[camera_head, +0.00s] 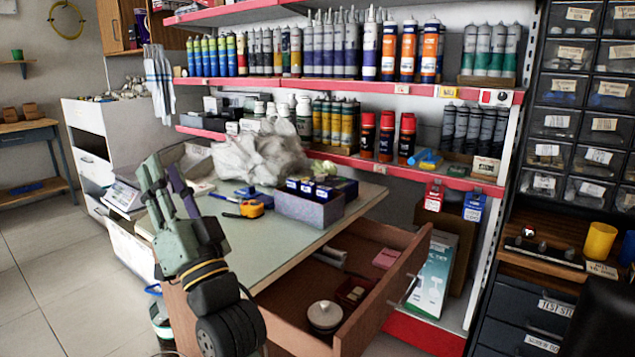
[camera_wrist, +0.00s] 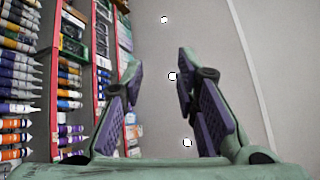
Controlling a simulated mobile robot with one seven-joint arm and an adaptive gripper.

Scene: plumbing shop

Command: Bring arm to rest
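My gripper (camera_head: 160,183) is raised at the left of the head view, in front of the counter, with its fingers pointing up. In the wrist view my gripper (camera_wrist: 162,105) shows two green fingers with purple pads, spread apart with nothing between them. Behind the fingers the wrist view shows a plain grey surface with small round white lights. My gripper touches nothing that I can see.
The counter (camera_head: 255,250) holds a crumpled white bag (camera_head: 258,155), a tape measure (camera_head: 251,208) and a grey box (camera_head: 308,208). An open drawer (camera_head: 290,300) juts out beside my arm. Red-edged shelves (camera_head: 340,83) with tubes stand behind. Floor (camera_head: 40,255) at left is clear.

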